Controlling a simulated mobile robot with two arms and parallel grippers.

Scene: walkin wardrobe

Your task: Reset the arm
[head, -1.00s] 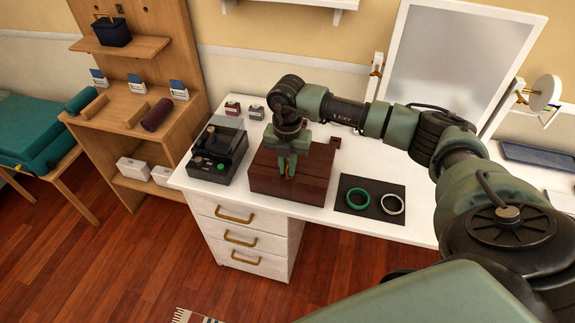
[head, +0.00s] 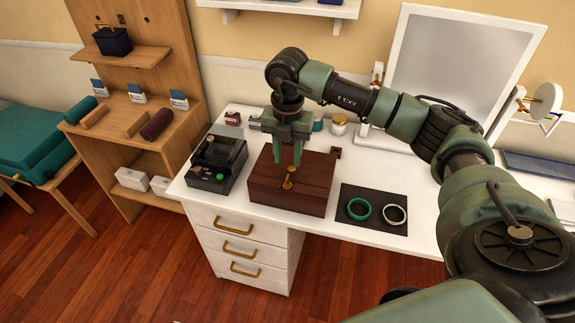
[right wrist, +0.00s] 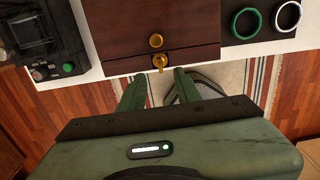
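My right gripper (head: 288,163) hangs above the dark wooden box (head: 262,194) on the white desk. Its two green fingers point down, stand apart and have nothing between them. In the right wrist view the fingertips (right wrist: 158,80) are also apart and empty. My right arm reaches in from the right across the desk. My left gripper is in neither view.
A black device with a green button (head: 219,165) stands left of the box. A dark mat (head: 375,223) with a green ring (head: 358,201) and a white ring (head: 388,220) lies to its right. Small jars (head: 339,126) and a framed panel (head: 450,60) stand behind.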

